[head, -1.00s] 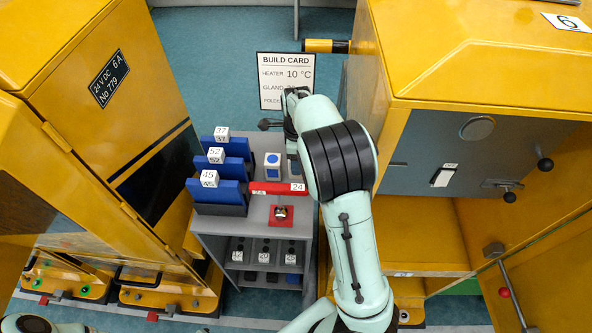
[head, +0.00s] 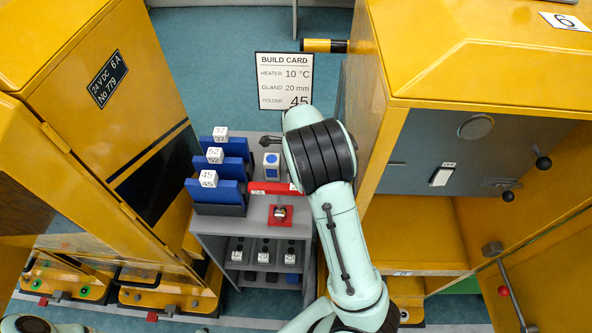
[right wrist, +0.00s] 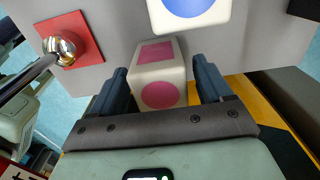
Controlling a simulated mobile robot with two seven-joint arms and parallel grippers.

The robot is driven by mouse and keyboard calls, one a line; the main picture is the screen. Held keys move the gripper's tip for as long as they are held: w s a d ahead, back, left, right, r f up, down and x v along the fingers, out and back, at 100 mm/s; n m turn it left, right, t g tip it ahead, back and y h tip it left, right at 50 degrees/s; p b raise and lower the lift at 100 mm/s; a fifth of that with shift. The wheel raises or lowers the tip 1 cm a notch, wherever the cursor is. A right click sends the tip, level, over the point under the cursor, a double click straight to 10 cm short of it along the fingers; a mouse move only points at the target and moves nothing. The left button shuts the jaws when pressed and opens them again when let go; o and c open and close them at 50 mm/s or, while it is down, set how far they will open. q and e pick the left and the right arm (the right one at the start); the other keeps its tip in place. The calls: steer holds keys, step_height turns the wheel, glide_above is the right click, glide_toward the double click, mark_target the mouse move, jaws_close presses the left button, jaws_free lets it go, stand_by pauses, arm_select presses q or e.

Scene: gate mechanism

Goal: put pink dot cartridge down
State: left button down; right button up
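The pink dot cartridge (right wrist: 160,75) is a white block with a pink square on one face and a pink dot on another. In the right wrist view it stands between the fingers of my right gripper (right wrist: 163,84), on or just over the grey shelf top (right wrist: 105,15). A thin gap shows on each side, so the fingers look open around it. In the head view my right arm hides this gripper and cartridge. The blue dot cartridge (right wrist: 190,6) is close beyond it; it also shows in the head view (head: 271,165). My left gripper is out of view.
A red pad (head: 280,214) with a metal ball lies near the shelf's front. A red bar (head: 270,188) is behind it. Blue folders (head: 222,170) stand at the left. The build card (head: 284,80) is behind. Yellow cabinets (head: 440,70) flank the shelf.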

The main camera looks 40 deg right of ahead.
step_height(320, 180, up, 12)
steer(key=shift+r, duration=0.2)
stand_by(0.5)
steer(key=shift+a, duration=0.1)
stand_by(0.5)
